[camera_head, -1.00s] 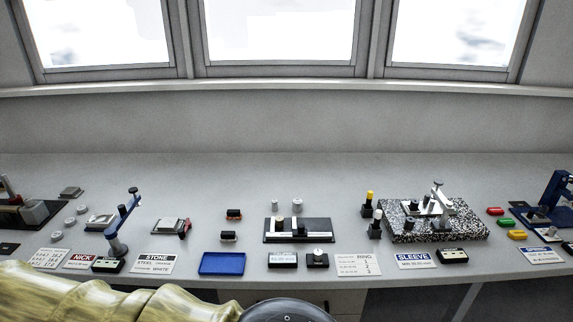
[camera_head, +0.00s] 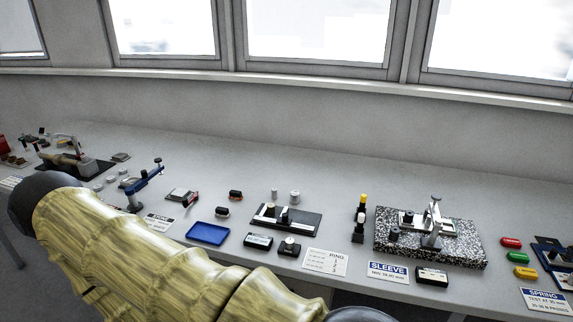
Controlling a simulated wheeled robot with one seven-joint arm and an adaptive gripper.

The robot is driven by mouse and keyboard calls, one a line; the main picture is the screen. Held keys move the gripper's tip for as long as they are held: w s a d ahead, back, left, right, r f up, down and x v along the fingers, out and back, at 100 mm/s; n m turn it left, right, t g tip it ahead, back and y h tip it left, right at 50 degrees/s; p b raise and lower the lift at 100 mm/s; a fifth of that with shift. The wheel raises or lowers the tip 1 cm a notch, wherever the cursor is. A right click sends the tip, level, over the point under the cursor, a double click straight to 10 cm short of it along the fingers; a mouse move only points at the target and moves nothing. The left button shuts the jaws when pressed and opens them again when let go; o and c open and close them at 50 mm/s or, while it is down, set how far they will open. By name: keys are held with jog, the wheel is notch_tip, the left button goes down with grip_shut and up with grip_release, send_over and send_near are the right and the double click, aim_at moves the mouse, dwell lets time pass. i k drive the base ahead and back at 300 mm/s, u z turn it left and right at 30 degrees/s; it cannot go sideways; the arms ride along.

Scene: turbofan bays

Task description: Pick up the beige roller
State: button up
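I cannot make out the beige roller for certain at this size. A small pale, beige-looking cylinder (camera_head: 284,212) stands upright on the black fixture plate (camera_head: 302,224) in the middle of the bench. Two light grey cylinders, one to the left (camera_head: 274,195) and one to the right (camera_head: 295,197), stand just behind that plate. My gripper is not in view. My yellowish, wood-patterned arm crosses the lower left in front of the bench, and it hides part of the bench's front edge.
A blue tray (camera_head: 208,233) lies left of the plate. A speckled granite block (camera_head: 455,252) with a metal gauge stands to the right. Upright posts with yellow and white tops (camera_head: 361,203) stand between. Labels line the front edge; the bench's back strip is clear.

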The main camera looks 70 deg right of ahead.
aim_at(270, 207)
jog(key=z, duration=1.45)
